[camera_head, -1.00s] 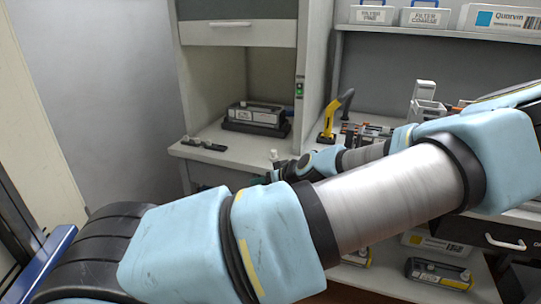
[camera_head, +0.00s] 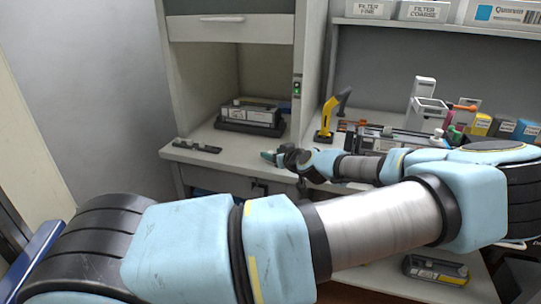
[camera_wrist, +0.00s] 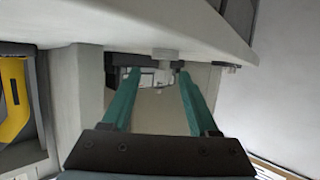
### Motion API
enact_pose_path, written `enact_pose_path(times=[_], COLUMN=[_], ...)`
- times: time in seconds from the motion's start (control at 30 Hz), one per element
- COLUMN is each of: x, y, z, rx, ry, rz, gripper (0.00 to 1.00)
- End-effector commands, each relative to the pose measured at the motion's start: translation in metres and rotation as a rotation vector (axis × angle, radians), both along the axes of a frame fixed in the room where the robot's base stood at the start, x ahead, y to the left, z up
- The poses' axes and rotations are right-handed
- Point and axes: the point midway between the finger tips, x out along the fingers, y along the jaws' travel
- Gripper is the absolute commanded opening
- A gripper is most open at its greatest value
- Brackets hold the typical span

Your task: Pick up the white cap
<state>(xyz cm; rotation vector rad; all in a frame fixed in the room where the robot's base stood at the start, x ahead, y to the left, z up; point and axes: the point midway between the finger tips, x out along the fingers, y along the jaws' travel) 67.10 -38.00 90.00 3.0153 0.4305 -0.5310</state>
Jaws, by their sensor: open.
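The white cap (camera_wrist: 164,54) is a small pale cylinder on the counter, seen upside down in the wrist view, just beyond and between the fingertips. My gripper (camera_wrist: 158,73) has its two teal fingers spread with a clear gap and nothing held. In the head view my gripper (camera_head: 268,156) is low over the counter's front part, pointing left. There the cap is hidden behind the gripper and wrist, or too small to make out. I cannot tell whether the fingers reach around it.
A toner cartridge on a dark base (camera_head: 250,117) stands in the hood opening. A flat dark piece (camera_head: 197,146) lies at the counter's front left. A yellow tool (camera_head: 330,118) stands right of the hood post. Cartridges and coloured boxes (camera_head: 479,124) crowd the right bench.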

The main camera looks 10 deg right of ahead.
Motion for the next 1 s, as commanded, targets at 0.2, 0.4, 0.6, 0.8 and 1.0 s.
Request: enact_pose_path(times=[0.2, 0.4, 0.6, 0.8, 1.0], x=[0.028, 0.042, 0.042, 0.042, 0.042], y=[0.013, 0.016, 0.016, 0.016, 0.016], z=[-0.005, -0.014, -0.015, -0.015, -0.015], rx=[0.002, 0.002, 0.000, 0.000, 0.000], ry=[0.001, 0.002, 0.001, 0.001, 0.001], rz=[0.003, 0.002, 0.002, 0.002, 0.002], gripper=[0.60, 0.60, 0.60, 0.39, 0.16])
